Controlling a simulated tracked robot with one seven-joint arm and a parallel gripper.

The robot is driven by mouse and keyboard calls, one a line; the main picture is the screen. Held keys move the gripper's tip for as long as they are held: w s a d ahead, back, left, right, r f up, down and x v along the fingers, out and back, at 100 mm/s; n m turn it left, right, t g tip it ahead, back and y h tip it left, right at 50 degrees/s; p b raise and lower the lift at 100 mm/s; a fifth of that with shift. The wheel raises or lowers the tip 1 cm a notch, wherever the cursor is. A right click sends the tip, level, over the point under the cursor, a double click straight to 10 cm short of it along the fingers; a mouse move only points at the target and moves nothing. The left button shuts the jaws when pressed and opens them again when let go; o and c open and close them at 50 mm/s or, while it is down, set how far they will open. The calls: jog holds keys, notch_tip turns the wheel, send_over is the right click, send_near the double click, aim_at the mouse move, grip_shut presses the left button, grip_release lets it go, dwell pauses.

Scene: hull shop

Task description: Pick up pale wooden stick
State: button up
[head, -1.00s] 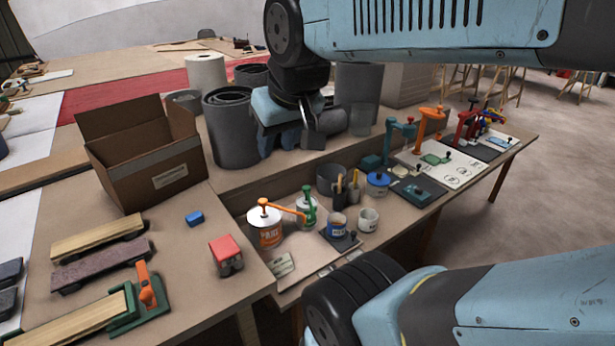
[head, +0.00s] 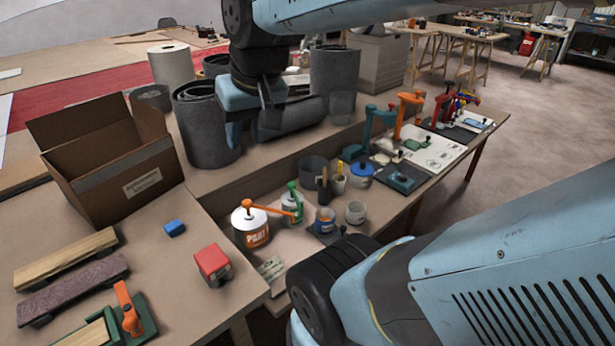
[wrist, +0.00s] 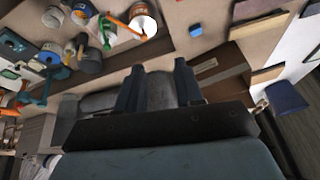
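A pale wooden stick (head: 65,258) lies at the left of the near table, above a purple-brown bar. A second pale wooden piece (head: 88,335) is held in a green and orange clamp at the lower left, partly cut off by the frame. My gripper (head: 250,125) hangs over the back bench, in front of the grey rolls and well to the right of both pale pieces. In the wrist view my gripper (wrist: 158,85) has its two fingers apart with nothing held between them. Bar-like pieces show at the wrist view's right, but which is which is unclear.
An open cardboard box (head: 125,180) stands between my gripper and the pale stick. A blue block (head: 174,228) and a red-topped block (head: 213,264) lie on the near table. Paint cans (head: 250,230) and cups fill the lower shelf. Grey rolls (head: 207,130) stand behind.

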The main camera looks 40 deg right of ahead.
jog(key=w+d+f+m+g+y, duration=0.1)
jog(key=w+d+f+m+y, duration=0.4)
jog(key=w+f+m, duration=0.15)
jog(key=w+d+f+m+g+y, duration=0.1)
jog(key=w+d+f+m+y, duration=0.35)
jog(key=w+f, duration=0.35)
jog(key=m+t+h, duration=0.9)
jog(key=m+t, duration=0.6)
jog(key=m, duration=0.8)
send_near(324, 179)
jog(key=w, duration=1)
jog(key=shift+a+f, duration=0.1)
jog(key=shift+f, duration=0.25)
grip_shut()
